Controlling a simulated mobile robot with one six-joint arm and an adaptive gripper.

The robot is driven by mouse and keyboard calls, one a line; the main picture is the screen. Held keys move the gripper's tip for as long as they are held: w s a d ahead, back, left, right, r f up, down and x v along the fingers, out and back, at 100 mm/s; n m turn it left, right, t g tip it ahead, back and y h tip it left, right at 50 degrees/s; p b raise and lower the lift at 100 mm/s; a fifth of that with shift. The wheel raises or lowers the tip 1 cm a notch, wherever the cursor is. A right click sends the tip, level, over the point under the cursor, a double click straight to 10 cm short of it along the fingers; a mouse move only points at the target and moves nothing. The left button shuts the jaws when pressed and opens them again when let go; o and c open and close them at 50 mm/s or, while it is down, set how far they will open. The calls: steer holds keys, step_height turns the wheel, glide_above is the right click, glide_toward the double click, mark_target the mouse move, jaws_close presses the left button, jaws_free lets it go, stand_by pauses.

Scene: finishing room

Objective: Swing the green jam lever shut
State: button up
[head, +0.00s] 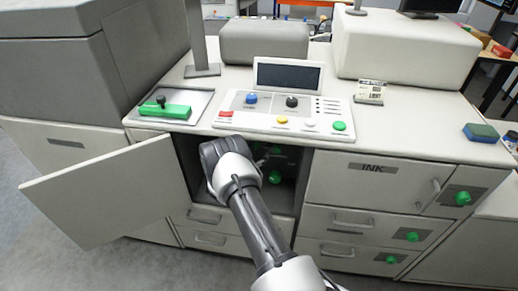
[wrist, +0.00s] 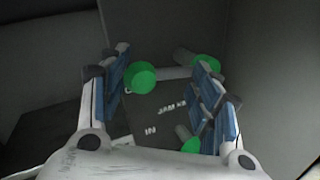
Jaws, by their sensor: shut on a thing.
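The open compartment (head: 295,160) under the control panel holds green-knobbed levers. One green knob (head: 275,177) shows low in it in the head view. In the wrist view, a green round knob (wrist: 141,77) is beside the left finger, at the end of a grey bar. A second green end (wrist: 206,64) is partly behind the right finger, and a third green piece (wrist: 190,146) is low by that finger. A panel between them is lettered "JAM". My gripper (wrist: 170,100) reaches into the compartment, its blue-padded fingers around the lever; the exact contact is hard to see.
The grey door (head: 110,190) stands swung open to the left. The compartment's side wall (wrist: 265,80) is close on the right. Drawers with green knobs (head: 350,220) are at the right. The control panel (head: 285,112) is above.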

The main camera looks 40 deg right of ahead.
steer(key=shift+w+r, duration=0.2)
steer(key=shift+r, duration=0.05)
steer(key=c, duration=0.8)
steer(key=shift+d+r+m+y+p, duration=0.1)
steer(key=shift+r+m+y+p, duration=0.3)
steer(key=shift+r+m, duration=0.4)
steer(key=shift+s+d+r+m+y+p, duration=0.2)
steer(key=shift+r+m, duration=0.15)
steer(key=shift+m, duration=0.2)
steer(key=shift+s+d+r+m+y+p, duration=0.1)
steer(key=shift+r+m+y, duration=0.15)
steer(key=shift+m, duration=0.3)
steer(key=shift+r, duration=0.1)
steer(key=o, duration=1.5)
steer(key=shift+d+f, duration=0.1)
steer(key=shift+f, duration=0.1)
steer(key=shift+s, duration=0.1)
steer(key=shift+f, duration=0.15)
